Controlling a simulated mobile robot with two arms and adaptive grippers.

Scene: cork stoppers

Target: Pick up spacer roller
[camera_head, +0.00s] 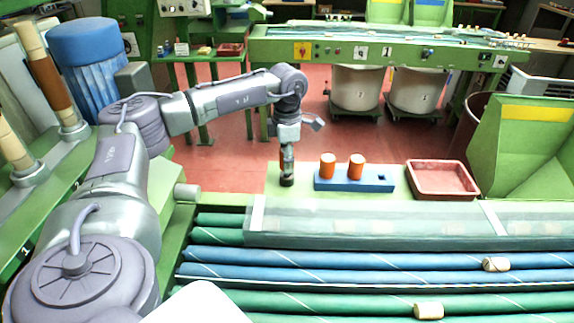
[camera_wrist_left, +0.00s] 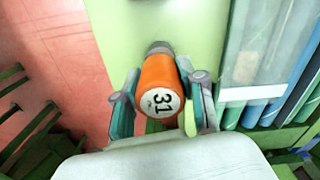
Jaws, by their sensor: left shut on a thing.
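An orange spacer roller (camera_wrist_left: 155,73) with a white end marked 31 sits between the two fingers of my left gripper (camera_wrist_left: 160,101) in the left wrist view. The fingers are shut on it from both sides. In the head view my left gripper (camera_head: 287,168) points down over the green surface, just left of a blue rack (camera_head: 325,184). The roller in it is mostly hidden there. Two more orange rollers stand upright in the rack, a left one (camera_head: 327,165) and a right one (camera_head: 356,166). An empty hole shows at the rack's right end. My right gripper is not in view.
A red tray (camera_head: 443,195) lies right of the rack. A clear cover (camera_head: 370,222) runs in front, above blue and green conveyor rollers (camera_head: 330,272) with two corks on them. A green hopper (camera_head: 525,150) stands at the right. Green surface shows around the rack.

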